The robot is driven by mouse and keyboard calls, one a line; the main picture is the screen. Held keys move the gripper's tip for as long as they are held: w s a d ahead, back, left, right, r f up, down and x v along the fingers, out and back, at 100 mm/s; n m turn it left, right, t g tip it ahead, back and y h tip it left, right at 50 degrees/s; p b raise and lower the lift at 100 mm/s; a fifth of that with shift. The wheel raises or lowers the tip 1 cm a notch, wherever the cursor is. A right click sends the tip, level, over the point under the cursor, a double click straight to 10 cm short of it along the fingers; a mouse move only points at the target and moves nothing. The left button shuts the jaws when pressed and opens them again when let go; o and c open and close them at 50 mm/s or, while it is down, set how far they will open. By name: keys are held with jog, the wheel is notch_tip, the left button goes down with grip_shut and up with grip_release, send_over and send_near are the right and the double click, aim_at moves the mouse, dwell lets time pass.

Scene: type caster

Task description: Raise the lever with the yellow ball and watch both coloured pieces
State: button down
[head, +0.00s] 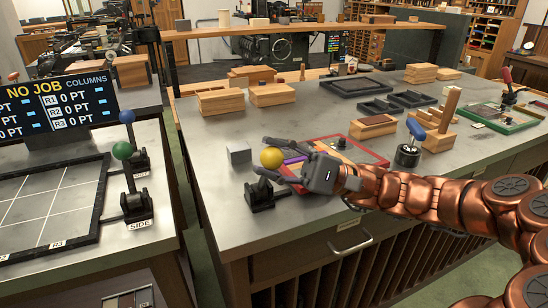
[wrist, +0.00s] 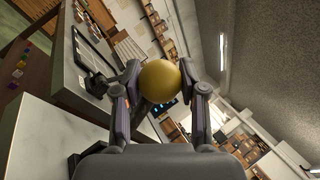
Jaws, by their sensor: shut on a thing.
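The yellow ball (head: 271,158) tops a lever on a black base (head: 262,196) near the front left of the grey workbench. My gripper (head: 264,157) reaches in from the right and is shut on the ball, with one finger on each side. In the wrist view the ball (wrist: 160,81) sits between both fingertips. The lever's rod is mostly hidden by my lower finger. Just right of the ball, a purple piece (head: 294,160) lies by a red-edged frame (head: 378,156), partly covered by my gripper. I cannot make out a second coloured piece clearly.
A grey metal cube (head: 238,153) stands left of the ball. A blue-handled lever (head: 412,140) and wooden blocks (head: 375,126) stand to the right. A green aisle separates the tables.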

jog(key=shift+s+f, duration=0.1)
jog(key=shift+f, duration=0.05)
jog(key=c, duration=0.6)
grip_release()
jog(key=shift+c, duration=0.2)
jog(key=shift+d, duration=0.1)
jog(key=v, duration=1.1)
jog(key=shift+d+f, duration=0.15)
jog(key=shift+d, duration=0.25)
jog(key=shift+a, duration=0.1)
